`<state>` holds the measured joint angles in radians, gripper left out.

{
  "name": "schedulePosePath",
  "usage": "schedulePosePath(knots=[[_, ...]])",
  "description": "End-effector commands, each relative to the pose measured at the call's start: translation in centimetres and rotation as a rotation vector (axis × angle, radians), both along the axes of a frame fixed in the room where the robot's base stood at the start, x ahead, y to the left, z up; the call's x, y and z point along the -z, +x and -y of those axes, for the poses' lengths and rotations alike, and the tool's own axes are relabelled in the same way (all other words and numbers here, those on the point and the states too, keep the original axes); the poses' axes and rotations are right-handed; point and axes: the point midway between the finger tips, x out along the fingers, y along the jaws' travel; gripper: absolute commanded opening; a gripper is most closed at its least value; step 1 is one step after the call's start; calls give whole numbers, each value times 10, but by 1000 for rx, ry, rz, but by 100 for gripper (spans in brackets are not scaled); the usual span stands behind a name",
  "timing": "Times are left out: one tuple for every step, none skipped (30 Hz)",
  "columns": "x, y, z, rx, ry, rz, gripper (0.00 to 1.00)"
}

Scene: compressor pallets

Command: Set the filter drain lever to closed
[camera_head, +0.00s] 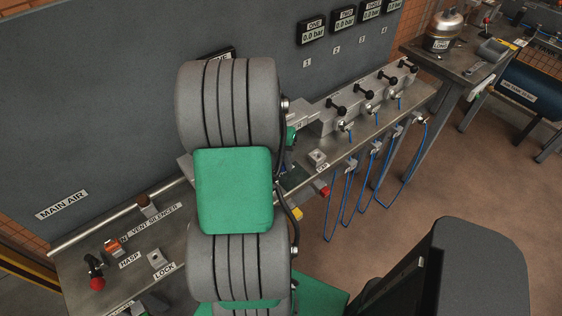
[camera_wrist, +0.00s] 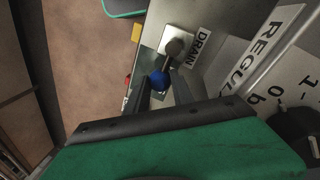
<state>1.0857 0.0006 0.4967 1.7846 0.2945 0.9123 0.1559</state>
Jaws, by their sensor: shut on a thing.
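The drain lever shows in the wrist view as a blue ball knob (camera_wrist: 159,80) on a short arm from a metal pivot (camera_wrist: 177,44), beside a label reading DRAIN (camera_wrist: 201,46). My gripper (camera_wrist: 162,88) is shut on the blue knob, with one dark finger on each side of it.
A plate lettered REGUL (camera_wrist: 252,62) lies right of the DRAIN label. In the head view the metal bench (camera_head: 340,150) carries several black-knobbed valves (camera_head: 366,95) with blue hoses (camera_head: 363,185) hanging off its front edge. Brown floor (camera_head: 450,165) is open in front.

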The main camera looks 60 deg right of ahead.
Motion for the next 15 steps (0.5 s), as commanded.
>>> schedulePosePath(knots=[[0,0,0,11,-1,1,0],[0,-1,0,19,-1,1,0],[0,-1,0,33,0,1,0],[0,-2,-1,46,-1,1,0],[0,-3,-1,60,0,1,0],[0,-4,-1,80,-1,1,0],[0,-4,-1,98,-2,1,0],[0,-5,-2,117,-1,1,0],[0,-6,-2,145,-2,1,0],[1,-7,-3,169,-1,1,0],[1,-8,-4,191,-2,1,0],[1,-9,-4,224,-3,2,0],[1,-10,-5,250,-3,2,0],[1,-11,-6,278,-2,2,0],[1,-13,-7,314,-2,2,0]])
